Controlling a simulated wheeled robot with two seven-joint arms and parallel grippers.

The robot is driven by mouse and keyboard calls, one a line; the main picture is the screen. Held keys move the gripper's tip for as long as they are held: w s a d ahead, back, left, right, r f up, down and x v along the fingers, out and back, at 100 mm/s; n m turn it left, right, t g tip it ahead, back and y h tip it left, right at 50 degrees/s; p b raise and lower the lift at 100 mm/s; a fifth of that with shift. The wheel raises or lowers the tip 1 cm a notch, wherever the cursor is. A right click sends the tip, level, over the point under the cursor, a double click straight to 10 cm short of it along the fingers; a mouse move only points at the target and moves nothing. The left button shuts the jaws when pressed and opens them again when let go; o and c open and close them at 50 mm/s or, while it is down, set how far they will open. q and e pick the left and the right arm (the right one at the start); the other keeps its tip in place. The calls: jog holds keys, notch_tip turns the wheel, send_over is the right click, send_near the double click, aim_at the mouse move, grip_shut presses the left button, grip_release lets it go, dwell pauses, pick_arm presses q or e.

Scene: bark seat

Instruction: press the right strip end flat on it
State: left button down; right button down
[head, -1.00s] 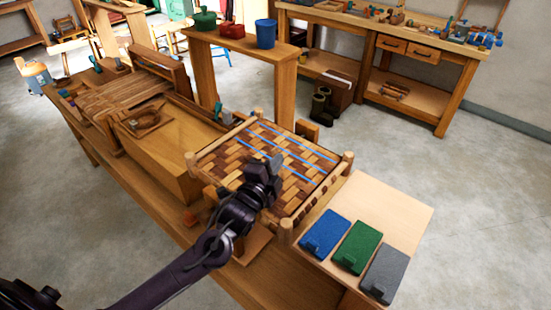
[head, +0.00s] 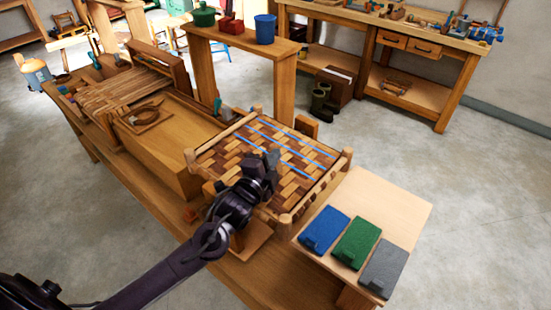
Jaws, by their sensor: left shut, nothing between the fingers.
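The woven bark seat (head: 234,158) is a square wooden frame with a brown and tan checked weave, set on the bench. Several thin blue lines (head: 283,138) cross the weave. My left gripper (head: 271,160) is shut and empty over the middle of the seat, at or just above the weave; I cannot tell if it touches. My left gripper and wrist hide the near middle of the seat. I cannot make out a loose strip end. My right gripper is not in view.
A pale board (head: 385,205) at the bench's right end holds a blue block (head: 325,229), a green block (head: 357,241) and a grey block (head: 383,268). Bark strips (head: 120,92) and a coil (head: 146,114) lie to the left. Open floor lies right.

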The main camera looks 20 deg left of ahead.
pick_arm(q)
jog(key=shift+a, duration=0.1)
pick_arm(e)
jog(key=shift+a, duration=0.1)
pick_arm(q)
jog(key=shift+w+a+f, duration=0.1)
jog(key=shift+w+a, duration=0.25)
jog(key=shift+a, duration=0.4)
jog(key=shift+w+a+f, duration=0.15)
jog(key=shift+a+f, duration=0.05)
jog(key=shift+a, duration=0.25)
jog(key=shift+w+a+f, duration=0.15)
jog(key=shift+a+f, duration=0.05)
jog(key=shift+a, duration=0.2)
jog(key=shift+a+f, duration=0.1)
jog(key=shift+a, duration=0.05)
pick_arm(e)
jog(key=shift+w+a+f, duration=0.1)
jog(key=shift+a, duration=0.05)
pick_arm(q)
jog(key=shift+w, duration=0.1)
